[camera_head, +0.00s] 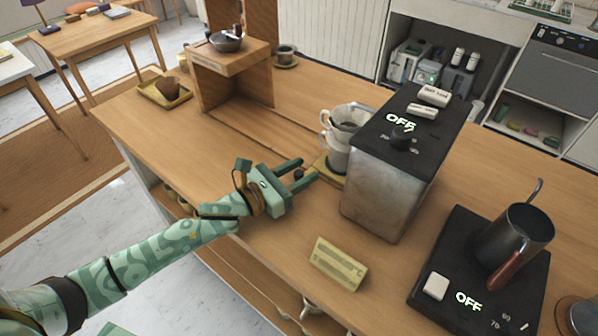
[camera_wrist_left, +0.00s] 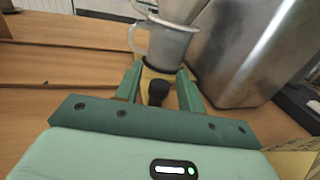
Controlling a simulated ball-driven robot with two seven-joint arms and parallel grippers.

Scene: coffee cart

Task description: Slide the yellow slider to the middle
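The yellow slider (camera_head: 328,172) sits at the right end of a groove in the wooden counter, beside the grey machine. It also shows in the left wrist view (camera_wrist_left: 150,74). A white mug (camera_head: 336,155) with a dripper (camera_head: 350,117) on top stands on it. A dark knob (camera_head: 298,175) sticks out at its near side. My left gripper (camera_head: 308,170) is open, with its fingers on either side of the knob (camera_wrist_left: 158,92); gaps show between knob and fingers in the left wrist view. My right gripper is out of view.
The grey machine (camera_head: 385,190) with a black top stands close right of the slider. A wooden stand (camera_head: 232,80) with a bowl is at the groove's far left end. A yellow card (camera_head: 338,265) stands in front. The groove (camera_head: 255,140) between looks clear.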

